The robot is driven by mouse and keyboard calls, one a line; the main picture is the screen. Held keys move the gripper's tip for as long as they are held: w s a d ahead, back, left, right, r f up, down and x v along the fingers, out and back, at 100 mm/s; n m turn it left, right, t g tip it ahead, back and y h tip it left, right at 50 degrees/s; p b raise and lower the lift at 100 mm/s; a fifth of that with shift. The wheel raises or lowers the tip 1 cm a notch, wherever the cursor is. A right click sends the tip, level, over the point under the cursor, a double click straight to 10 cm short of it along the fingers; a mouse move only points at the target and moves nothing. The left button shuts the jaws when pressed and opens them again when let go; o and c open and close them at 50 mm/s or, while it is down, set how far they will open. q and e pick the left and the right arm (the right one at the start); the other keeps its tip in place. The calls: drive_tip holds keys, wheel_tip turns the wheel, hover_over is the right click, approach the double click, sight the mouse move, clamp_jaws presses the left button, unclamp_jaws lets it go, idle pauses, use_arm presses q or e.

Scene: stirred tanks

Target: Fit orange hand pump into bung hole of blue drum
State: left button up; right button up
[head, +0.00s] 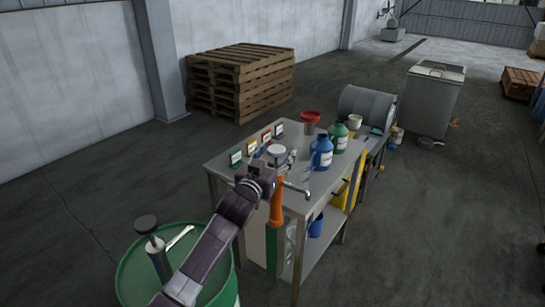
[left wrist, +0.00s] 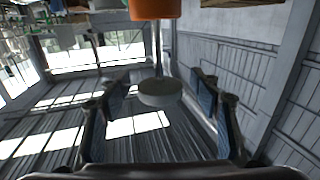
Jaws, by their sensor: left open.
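The orange hand pump (head: 276,200) is upright at the near edge of the steel table, with a metal spout (head: 297,190) pointing right. In the left wrist view its orange body (left wrist: 155,8) shows at the top, with a thin rod and a round grey knob (left wrist: 160,93). My left gripper (head: 272,163) is at the pump's upper end. In the left wrist view its fingers (left wrist: 160,108) are apart, either side of the knob, with visible gaps. I see no blue drum; a green drum (head: 133,282) with a dark-knobbed pump (head: 158,255) stands lower left. My right gripper is not in view.
The steel table (head: 330,185) carries blue (head: 321,153) and green (head: 338,137) jugs, a red funnel (head: 310,117) and small boxes. A grey drum (head: 365,105) lies behind it. Pallets (head: 240,82) are stacked behind left.

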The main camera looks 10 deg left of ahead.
use_arm(q)
drive_tip(key=shift+w, duration=0.25)
drive_tip(key=shift+c, duration=0.4)
clamp_jaws()
drive_tip(key=c, duration=0.7)
unclamp_jaws()
drive_tip(key=shift+c, duration=0.2)
drive_tip(key=c, duration=0.3)
drive_tip(key=shift+r, duration=0.15)
drive_tip(key=shift+r, duration=0.15)
